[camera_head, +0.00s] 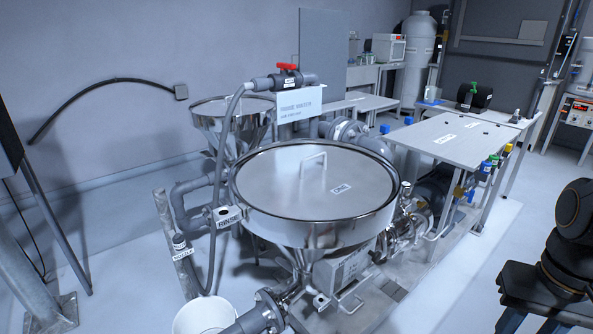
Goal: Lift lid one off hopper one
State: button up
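A large round steel hopper (315,232) stands in the middle of the view. A flat round metal lid (265,190) lies on its top, with a raised bar handle (313,156) toward the back and a small label (341,188) too small to read. A second steel hopper (232,120) stands behind on the left, partly hidden by a hose and pipes; I cannot tell whether it is covered. I cannot read a number on either hopper. Dark parts of my arm show at the lower right, apart from the lid. My gripper does not show.
A grey pipe with a red valve handle (287,66) and a white sign (299,103) rises behind the lid. A hose (222,160) runs down on the left to a white bucket (203,315). A grey table (450,139) stands to the right. Floor between table and arm is clear.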

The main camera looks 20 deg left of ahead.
aim_at(300, 182)
jog(key=u, duration=0.5)
jog(key=i, duration=0.5)
jog(key=u, duration=0.45)
